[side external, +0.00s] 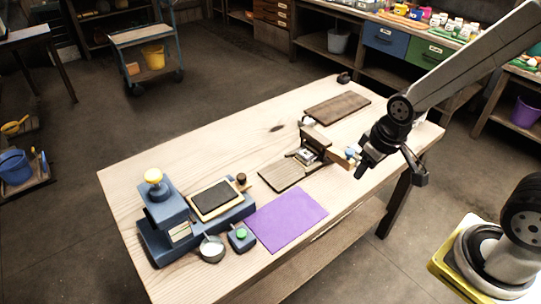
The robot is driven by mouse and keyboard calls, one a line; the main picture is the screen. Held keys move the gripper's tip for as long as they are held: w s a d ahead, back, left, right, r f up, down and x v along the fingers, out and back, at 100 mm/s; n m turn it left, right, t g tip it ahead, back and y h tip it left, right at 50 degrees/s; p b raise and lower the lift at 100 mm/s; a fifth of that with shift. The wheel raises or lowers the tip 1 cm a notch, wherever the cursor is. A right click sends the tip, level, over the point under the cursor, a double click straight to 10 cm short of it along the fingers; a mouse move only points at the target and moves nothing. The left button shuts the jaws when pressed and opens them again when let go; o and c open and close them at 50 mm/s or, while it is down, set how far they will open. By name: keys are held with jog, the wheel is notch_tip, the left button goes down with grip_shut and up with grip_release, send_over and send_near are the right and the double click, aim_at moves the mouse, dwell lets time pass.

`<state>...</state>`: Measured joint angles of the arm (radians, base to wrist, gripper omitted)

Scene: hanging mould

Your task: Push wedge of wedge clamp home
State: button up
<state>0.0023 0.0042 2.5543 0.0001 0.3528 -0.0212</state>
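A small wooden fixture (315,139), which looks like the wedge clamp, stands on the workbench right of centre, with a pale metallic part at its foot. A light tan wooden piece (340,158), perhaps the wedge, sticks out on its right side towards my gripper. A small bluish part shows beside it. My gripper (364,164) is low over the bench at the tan piece's right end. I cannot tell whether it touches the piece. The fingers are dark and small, so their opening is unclear. How deep the wedge sits in the clamp is hidden.
Dark wooden boards lie in front (283,175) of and behind (337,107) the fixture. A purple sheet (286,218) lies nearer the front. A blue press-like device (168,212), a green-button box (241,237) and a small round cup (211,249) stand at the front left. The bench's left middle is clear.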

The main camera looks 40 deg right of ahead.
jog(key=shift+o, duration=0.8)
jog(key=shift+w+d, duration=0.1)
jog(key=shift+w, duration=0.1)
jog(key=n+g, duration=0.3)
jog(key=n, duration=2.4)
send_over(350, 151)
jog(key=shift+f, duration=2.3)
jog(key=shift+f, duration=0.1)
jog(key=shift+f, duration=3.8)
grip_shut()
